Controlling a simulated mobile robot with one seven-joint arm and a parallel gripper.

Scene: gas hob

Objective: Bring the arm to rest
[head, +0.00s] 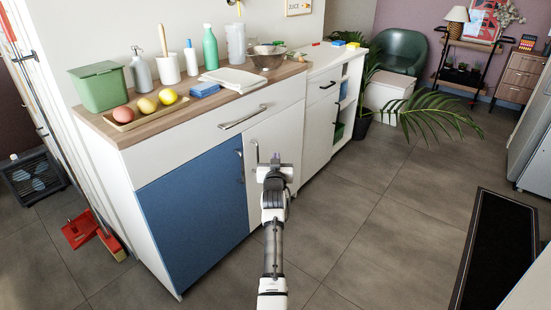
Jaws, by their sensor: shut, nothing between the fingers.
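My gripper (275,164) is in the middle of the head view, at the end of my white and grey arm. The arm reaches up from the bottom edge of the picture. The gripper is shut and empty. It shows in front of the white cabinet door (262,135), below the countertop; I cannot tell the exact gap between it and the door.
A white counter with a wooden top (125,130) holds a green bin (98,88), a fruit tray, bottles and a metal bowl (267,57). A blue door (193,212) is below. A plant (425,100) and a dark mat (497,250) are right. Tiled floor between is clear.

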